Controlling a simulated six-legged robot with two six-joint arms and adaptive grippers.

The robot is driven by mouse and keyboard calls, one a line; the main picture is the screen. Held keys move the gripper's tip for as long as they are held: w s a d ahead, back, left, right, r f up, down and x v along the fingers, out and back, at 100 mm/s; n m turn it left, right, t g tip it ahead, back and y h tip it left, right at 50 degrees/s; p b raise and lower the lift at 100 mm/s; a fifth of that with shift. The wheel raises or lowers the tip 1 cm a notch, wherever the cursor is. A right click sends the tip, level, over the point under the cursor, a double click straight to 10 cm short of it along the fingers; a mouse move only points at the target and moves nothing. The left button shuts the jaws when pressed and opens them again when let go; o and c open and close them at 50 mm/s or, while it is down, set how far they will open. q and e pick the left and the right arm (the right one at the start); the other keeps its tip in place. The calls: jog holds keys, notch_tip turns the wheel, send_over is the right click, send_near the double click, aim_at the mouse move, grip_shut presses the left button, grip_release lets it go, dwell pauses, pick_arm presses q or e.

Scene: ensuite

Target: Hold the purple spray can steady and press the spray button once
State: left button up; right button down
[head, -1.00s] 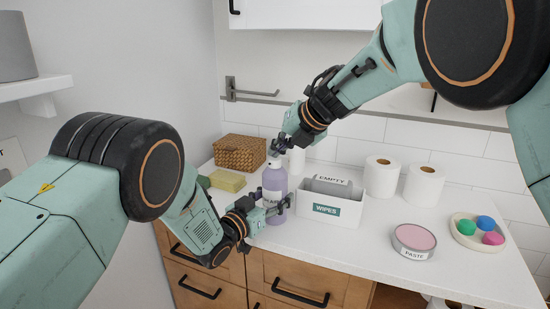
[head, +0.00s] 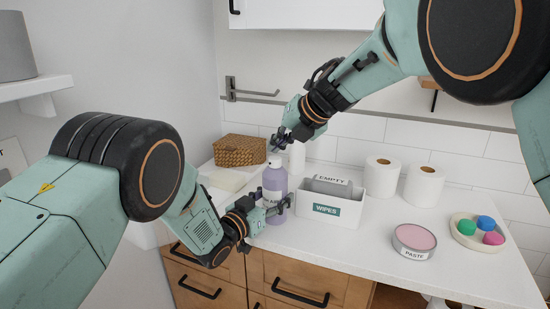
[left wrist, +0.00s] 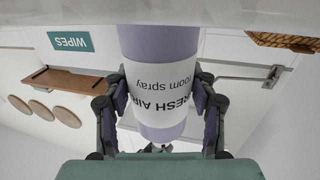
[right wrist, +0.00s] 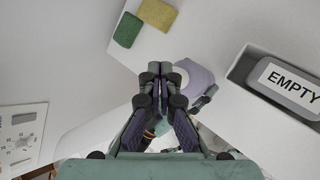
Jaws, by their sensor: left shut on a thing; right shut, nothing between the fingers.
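The purple spray can (head: 275,181) stands upright on the counter, with a white label and a pale top (head: 274,160). My left gripper (head: 277,206) is shut around its body; the left wrist view shows a finger on each side of the can (left wrist: 150,45), over the label "room spray". My right gripper (head: 278,145) is shut and empty, just above the can's top. In the right wrist view its closed fingertips (right wrist: 160,70) are beside the purple can (right wrist: 196,78). The spray button is hidden there; I cannot tell whether they touch it.
A white wipes box (head: 338,210) with a grey "EMPTY" pack stands close right of the can. A wicker basket (head: 240,150) is behind left. Yellow (right wrist: 157,13) and green (right wrist: 128,30) sponge parts lie nearby. Toilet rolls (head: 381,178) and a paste tin (head: 414,241) are farther right.

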aim_at(278, 159)
jog(key=shift+r, duration=0.1)
jog(key=shift+r, duration=2.45)
pick_arm(q)
jog(key=o, duration=1.4)
jog(key=v, duration=1.2)
jog(key=shift+w+d, duration=0.1)
